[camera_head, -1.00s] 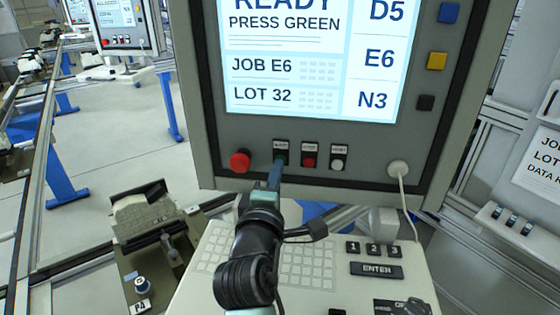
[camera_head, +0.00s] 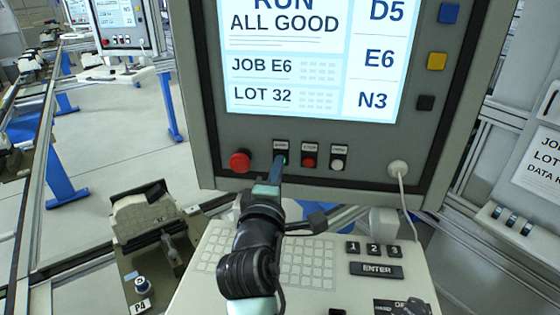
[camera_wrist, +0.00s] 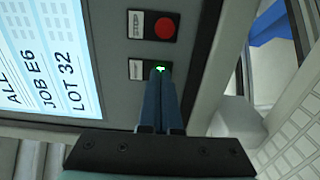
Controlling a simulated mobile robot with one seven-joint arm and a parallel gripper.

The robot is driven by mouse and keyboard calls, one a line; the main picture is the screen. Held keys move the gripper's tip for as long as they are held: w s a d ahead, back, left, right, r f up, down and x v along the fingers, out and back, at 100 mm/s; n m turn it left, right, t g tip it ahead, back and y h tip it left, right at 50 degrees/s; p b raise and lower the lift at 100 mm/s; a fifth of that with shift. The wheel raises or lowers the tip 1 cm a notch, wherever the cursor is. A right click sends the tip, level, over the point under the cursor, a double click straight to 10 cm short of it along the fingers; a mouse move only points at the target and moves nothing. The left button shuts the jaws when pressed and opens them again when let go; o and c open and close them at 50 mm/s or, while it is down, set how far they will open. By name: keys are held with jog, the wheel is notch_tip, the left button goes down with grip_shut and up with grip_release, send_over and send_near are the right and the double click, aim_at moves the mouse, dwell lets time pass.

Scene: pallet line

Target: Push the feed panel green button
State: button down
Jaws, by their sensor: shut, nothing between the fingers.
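The feed panel (camera_head: 300,178) fills the upper middle of the head view; its screen (camera_head: 283,70) reads "RUN ALL GOOD", "JOB E6" and "LOT 32". The green button (camera_head: 282,159) is the left one in a row of three small buttons and is partly hidden by my gripper. In the wrist view the green button (camera_wrist: 160,70) glows bright green right at the fingertips. My gripper (camera_head: 278,168) is shut and empty, its fingertips at the button. Whether they touch it or stand just off it, I cannot tell.
A large red knob (camera_head: 240,161) is left of the green button; a red stop button (camera_head: 309,161) and a white button (camera_head: 338,163) are to its right. A white cable plug (camera_head: 398,169) is further right. A keypad console (camera_head: 330,290) lies below.

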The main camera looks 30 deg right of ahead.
jog(key=shift+p+v, duration=0.35)
jog(key=shift+v, duration=2.1)
jog(key=s+a+r+m+t+y+b, duration=0.1)
jog(key=a+r+m+t+y+b, duration=0.1)
jog(key=a+r+m+t, duration=0.5)
jog(key=s+a+r+t+y+b, duration=0.1)
jog(key=a+r+y+b, duration=0.1)
jog(key=a+r, duration=0.65)
jog(key=s+a+r+m+t+y+b, duration=0.2)
jog(key=s+a+r+t+y, duration=0.3)
jog(key=s+r, duration=0.6)
notch_tip(320, 180, up, 2)
jog(key=shift+s+a+r+m+y, duration=0.2)
jog(key=shift+a+m+y, duration=0.4)
jog(key=shift+a+y, duration=0.5)
jog(key=shift+d, duration=0.15)
